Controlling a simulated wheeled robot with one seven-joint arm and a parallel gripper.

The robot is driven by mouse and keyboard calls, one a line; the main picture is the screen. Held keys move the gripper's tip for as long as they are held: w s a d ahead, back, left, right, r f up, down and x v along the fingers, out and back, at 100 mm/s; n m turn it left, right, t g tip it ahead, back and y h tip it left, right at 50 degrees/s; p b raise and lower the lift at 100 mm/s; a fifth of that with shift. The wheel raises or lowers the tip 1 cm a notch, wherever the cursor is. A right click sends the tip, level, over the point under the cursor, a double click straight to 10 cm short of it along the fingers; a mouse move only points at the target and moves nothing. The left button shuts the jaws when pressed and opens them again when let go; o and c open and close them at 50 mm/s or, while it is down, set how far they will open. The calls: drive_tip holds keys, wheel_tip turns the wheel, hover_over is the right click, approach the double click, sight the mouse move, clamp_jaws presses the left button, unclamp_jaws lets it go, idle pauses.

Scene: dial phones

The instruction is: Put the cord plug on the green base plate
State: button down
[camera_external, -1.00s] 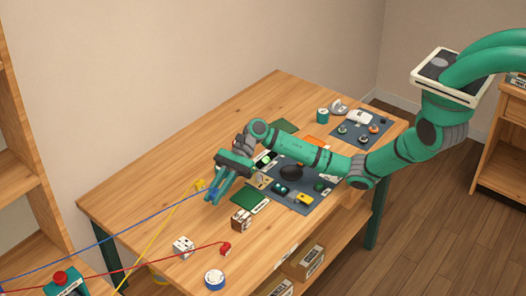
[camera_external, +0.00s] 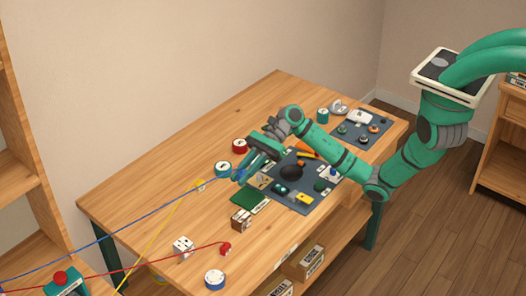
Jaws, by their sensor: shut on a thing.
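My gripper (camera_external: 240,174) is shut on the blue cord plug (camera_external: 237,177), which it largely hides. The blue cord (camera_external: 120,225) runs from the plug to the lower left. The green base plate (camera_external: 246,201) lies on the table just below and right of my gripper in the picture. The held plug is up-left of the plate in the picture; its height above the table is hard to tell. A yellow plug (camera_external: 200,186) and a red plug (camera_external: 225,248), each on its own cord, lie on the wooden table.
A dark mat (camera_external: 312,206) with a black round part and small pieces lies right of the plate. A brown box (camera_external: 241,220) stands below the plate.

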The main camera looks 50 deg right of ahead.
drive_tip(key=w+d+r+m+t+h, duration=0.1)
drive_tip(key=w+d+m+t, duration=0.25)
drive_tip(key=d, duration=0.55)
drive_tip(key=w+d+r+m+t+h, duration=0.1)
drive_tip(key=w+d+m+t, duration=0.25)
drive_tip(key=d, duration=0.55)
drive_tip(key=s+d+f+m+t+h, duration=0.15)
drive_tip(key=d+m+t+h, duration=0.4)
drive_tip(key=d, duration=1.75)
drive_tip(key=shift+m+g+h, duration=0.25)
drive_tip(key=shift+h, duration=0.1)
drive_tip(key=w+d+f, duration=0.1)
drive_tip(key=w+f, duration=0.2)
drive_tip(key=w, duration=0.1)
drive_tip(key=w+d+f, duration=0.1)
drive_tip(key=w+f, duration=0.2)
drive_tip(key=w, duration=0.1)
drive_tip(key=w+d+f, duration=0.1)
drive_tip(key=w+f, duration=0.2)
drive_tip(key=w, duration=0.2)
drive_tip(key=shift+d+f, duration=0.2)
drive_tip(key=shift+d, duration=0.15)
drive_tip(key=shift+w+d+f, duration=0.1)
drive_tip(key=shift+d+f, duration=0.05)
drive_tip(key=shift+f, duration=0.15)
drive_tip(key=shift+w+f, duration=0.15)
drive_tip(key=shift+f, duration=1.45)
drive_tip(key=shift+f, duration=0.1)
drive_tip(key=c, duration=1.7)
unclamp_jaws()
